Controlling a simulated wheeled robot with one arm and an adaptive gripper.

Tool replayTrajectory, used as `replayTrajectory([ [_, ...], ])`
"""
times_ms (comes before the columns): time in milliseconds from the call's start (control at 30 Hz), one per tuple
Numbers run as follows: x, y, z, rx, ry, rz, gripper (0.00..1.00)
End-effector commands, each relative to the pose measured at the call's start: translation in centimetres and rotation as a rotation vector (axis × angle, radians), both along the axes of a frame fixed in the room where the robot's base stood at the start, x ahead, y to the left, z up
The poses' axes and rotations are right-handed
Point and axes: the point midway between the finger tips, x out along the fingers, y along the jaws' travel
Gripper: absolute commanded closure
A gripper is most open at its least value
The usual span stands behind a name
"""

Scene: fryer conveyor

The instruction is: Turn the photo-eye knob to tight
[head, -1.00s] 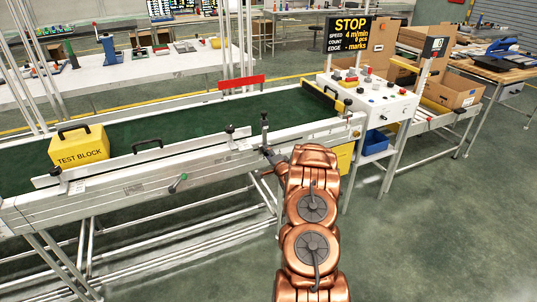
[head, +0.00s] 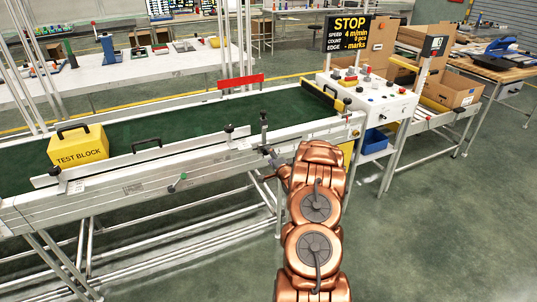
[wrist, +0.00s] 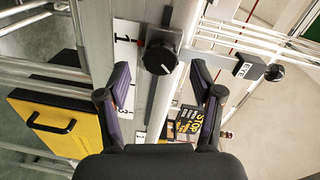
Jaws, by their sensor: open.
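A white plate with black numerals (wrist: 124,42) lies beside the knob. To the right, a small label reading EYE (wrist: 242,70) sits by another black knob (wrist: 274,72).
The conveyor (head: 190,117) carries a yellow test block (head: 78,147) at its left. A control box (head: 370,98) with buttons stands at its right end under a display reading STOP (head: 348,33). Floor at the right front is clear.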

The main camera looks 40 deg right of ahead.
Motion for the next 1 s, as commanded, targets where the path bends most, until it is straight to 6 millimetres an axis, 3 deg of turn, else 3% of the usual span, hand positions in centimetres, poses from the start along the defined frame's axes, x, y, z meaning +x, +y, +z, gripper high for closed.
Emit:
replayTrajectory([
  [533,-7.1,2.3,0.5,0.001,0.0,-0.003,0.34],
  [733,-8.4,2.9,0.7,-0.001,-0.001,-0.002,0.34],
  [1000,-8.6,3.0,0.7,-0.001,-0.002,-0.002,0.34],
])
